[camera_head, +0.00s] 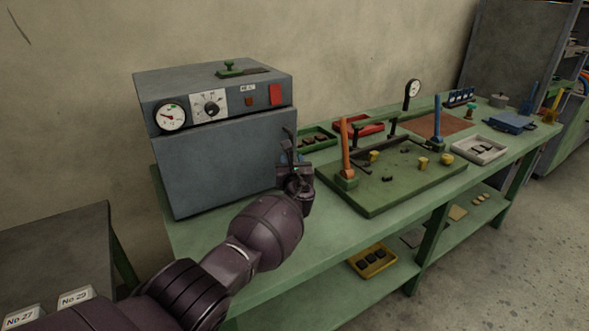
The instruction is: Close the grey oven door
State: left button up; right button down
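The grey oven (218,92) stands on the left end of the green bench. Its door (220,160) fills the front below the dial panel and looks flush with the body, with no clear gap. I cannot tell whether it is fully latched. My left arm reaches in from the lower left. My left gripper (290,150) is at the door's right edge, in front of it or touching it, and hides part of that edge. Its fingers are small and dark, so their opening is unclear. My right gripper is out of view.
Right of my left gripper, a green fixture board (400,195) with orange and blue uprights lies on the bench (240,235). Behind it are a green tray (318,133) and a red tray (350,122). A dark table (60,240) stands at lower left.

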pick_arm(q)
jog(key=s+p, duration=0.2)
jog(key=s, duration=0.3)
jog(key=shift+s+d+p, duration=0.1)
jog(key=shift+s+p, duration=0.05)
jog(key=shift+p, duration=0.25)
